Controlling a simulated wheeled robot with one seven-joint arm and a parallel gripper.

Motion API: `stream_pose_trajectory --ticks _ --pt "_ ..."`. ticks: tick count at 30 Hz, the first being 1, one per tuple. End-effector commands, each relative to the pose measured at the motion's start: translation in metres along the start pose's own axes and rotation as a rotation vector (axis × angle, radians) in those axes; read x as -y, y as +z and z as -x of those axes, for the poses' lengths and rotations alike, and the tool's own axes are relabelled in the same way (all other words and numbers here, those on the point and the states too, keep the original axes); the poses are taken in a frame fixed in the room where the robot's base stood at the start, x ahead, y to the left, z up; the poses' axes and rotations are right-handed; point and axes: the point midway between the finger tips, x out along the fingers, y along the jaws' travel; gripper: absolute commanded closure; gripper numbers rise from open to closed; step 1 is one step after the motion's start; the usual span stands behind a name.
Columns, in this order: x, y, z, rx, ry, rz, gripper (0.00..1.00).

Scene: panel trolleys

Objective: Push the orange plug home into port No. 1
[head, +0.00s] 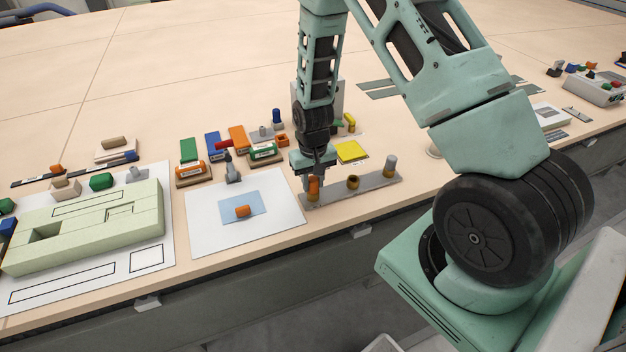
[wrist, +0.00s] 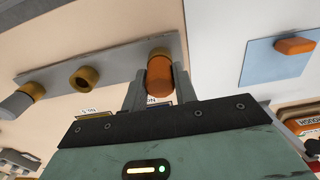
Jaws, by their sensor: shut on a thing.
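My gripper (head: 314,172) is shut on the orange plug (head: 314,188), above the left end of a grey port strip (head: 333,192). In the wrist view the orange plug (wrist: 159,78) sits between the two fingers, with a brass ring, port No. 1 (wrist: 158,52), right at its far end. How deep the plug sits in the ring cannot be told. A second brass port (wrist: 83,77) in the middle of the strip is empty. A grey plug (head: 390,163) stands at the strip's other end.
An orange block (head: 242,211) lies on a blue square on a white sheet left of the strip. A yellow pad (head: 352,151) and several coloured blocks lie behind. A pale green panel (head: 90,225) is at far left. The table's front edge is close to the strip.

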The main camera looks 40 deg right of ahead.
Motion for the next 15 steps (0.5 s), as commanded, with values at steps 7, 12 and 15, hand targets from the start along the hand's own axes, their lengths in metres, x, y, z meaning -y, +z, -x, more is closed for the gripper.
stream_pose_trajectory --ticks 7,12,15 --pt "0.0000 0.0000 -0.0008 0.000 0.000 0.000 0.47" --pt "0.0000 0.0002 -0.0005 0.001 0.000 0.000 0.47" --pt "0.0000 0.0001 0.0028 0.000 0.000 0.000 0.47"
